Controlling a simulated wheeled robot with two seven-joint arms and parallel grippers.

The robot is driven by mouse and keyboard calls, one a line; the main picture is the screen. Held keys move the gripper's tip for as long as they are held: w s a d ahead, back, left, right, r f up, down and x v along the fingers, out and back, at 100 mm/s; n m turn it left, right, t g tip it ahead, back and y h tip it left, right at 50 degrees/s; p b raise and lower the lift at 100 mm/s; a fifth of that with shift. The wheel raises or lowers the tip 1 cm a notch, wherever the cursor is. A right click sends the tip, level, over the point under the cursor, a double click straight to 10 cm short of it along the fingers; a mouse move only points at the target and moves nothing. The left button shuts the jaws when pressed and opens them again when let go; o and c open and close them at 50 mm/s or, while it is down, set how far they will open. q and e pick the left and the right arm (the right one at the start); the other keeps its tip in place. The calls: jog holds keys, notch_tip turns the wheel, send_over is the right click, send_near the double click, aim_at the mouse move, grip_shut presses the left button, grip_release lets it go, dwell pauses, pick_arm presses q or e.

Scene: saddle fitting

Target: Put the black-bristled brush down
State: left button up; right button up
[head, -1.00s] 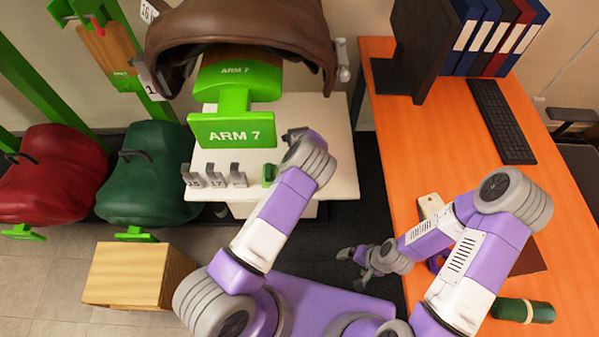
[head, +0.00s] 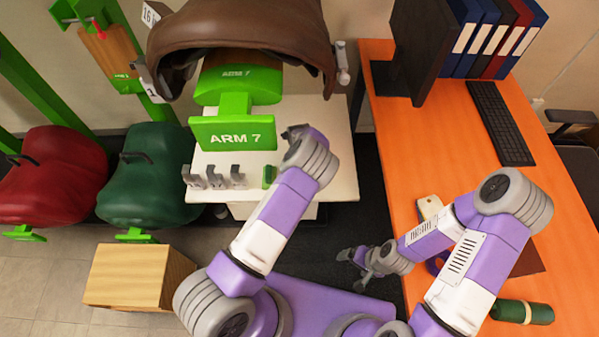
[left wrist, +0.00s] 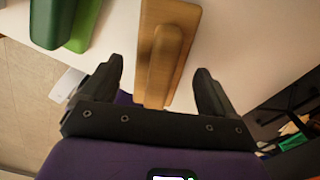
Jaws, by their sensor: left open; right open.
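A wooden brush (left wrist: 165,50) with a raised grip lies on the white tabletop in the left wrist view. Its bristles are hidden beneath it, so I cannot see their colour. My left gripper (left wrist: 160,85) is open, with one finger on each side of the brush's grip and a visible gap to each. In the head view the left gripper (head: 293,132) is mostly hidden by its wrist, over the white table (head: 335,150), and the brush is hidden there. My right gripper (head: 355,268) is open and empty, beside the orange desk's left edge.
A brown saddle (head: 240,28) sits on the green "ARM 7" stand (head: 232,133) behind my left gripper. Several grey clips (head: 214,177) and a green item (head: 269,176) stand at the white table's front. The orange desk (head: 410,130) is at right.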

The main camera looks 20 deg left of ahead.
pick_arm(q)
notch_tip(320, 180, up, 10)
jog(key=shift+f+p, duration=0.2)
jog(key=shift+p, duration=0.8)
